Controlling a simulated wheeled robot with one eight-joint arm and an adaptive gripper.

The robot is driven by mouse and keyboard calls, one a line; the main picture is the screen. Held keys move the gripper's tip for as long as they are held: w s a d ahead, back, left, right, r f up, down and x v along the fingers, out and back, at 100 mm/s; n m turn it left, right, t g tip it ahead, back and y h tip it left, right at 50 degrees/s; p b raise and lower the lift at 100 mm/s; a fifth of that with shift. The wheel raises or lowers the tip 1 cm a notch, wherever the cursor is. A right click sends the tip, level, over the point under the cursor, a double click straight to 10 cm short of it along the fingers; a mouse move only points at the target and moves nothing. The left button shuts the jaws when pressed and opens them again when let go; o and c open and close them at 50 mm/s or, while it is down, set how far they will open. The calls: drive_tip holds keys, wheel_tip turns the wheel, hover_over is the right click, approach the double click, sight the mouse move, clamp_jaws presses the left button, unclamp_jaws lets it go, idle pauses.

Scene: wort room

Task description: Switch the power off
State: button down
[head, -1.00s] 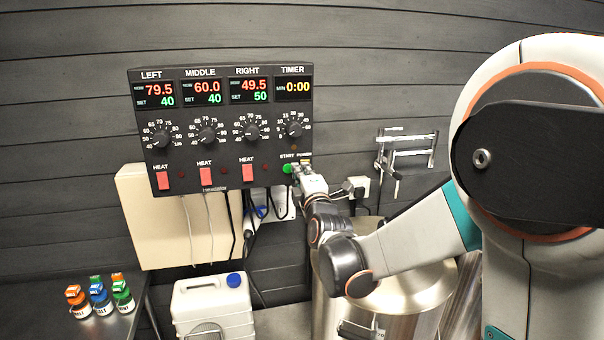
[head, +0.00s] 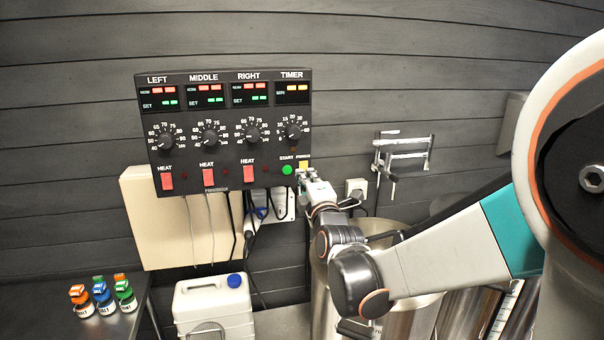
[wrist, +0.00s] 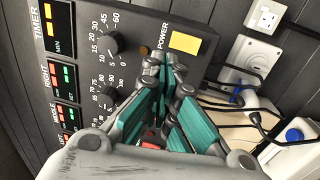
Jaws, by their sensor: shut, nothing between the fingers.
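The black control panel (head: 224,132) hangs on the wall in the head view. Its power control (head: 304,164) is a small yellow rectangle under the timer column, and it also shows clearly in the wrist view (wrist: 185,42) beside the word POWER. The displays (head: 205,96) show dashes in place of digits. My gripper (head: 303,177) is at the panel's lower right corner, just below the yellow rectangle. In the wrist view my gripper's fingers (wrist: 168,78) are together, empty, with their tips beside the yellow rectangle and not covering it. I cannot tell whether they touch the panel.
The green start button (head: 287,169) is just left of my gripper. Red heat switches (head: 208,172) line the lower panel. Cables and a wall socket (head: 356,187) are nearby. A steel vessel (head: 405,318) stands below my arm, and a white canister (head: 213,310) stands left.

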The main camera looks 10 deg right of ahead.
drive_tip(key=s, duration=0.6)
drive_tip(key=shift+s+r, duration=0.2)
drive_tip(key=shift+r, duration=0.1)
drive_tip(key=shift+w, duration=0.1)
drive_tip(key=shift+f, duration=0.1)
drive_tip(key=s+d+f+m+g+b, duration=0.1)
drive_tip(key=s+f+m+g+b, duration=1.1)
drive_tip(key=s+f, duration=1.5)
drive_tip(key=s+m+b, duration=0.1)
drive_tip(key=m, duration=0.5)
drive_tip(key=shift+d+f, duration=0.15)
drive_tip(key=shift+f, duration=0.15)
drive_tip(key=shift+w, duration=0.1)
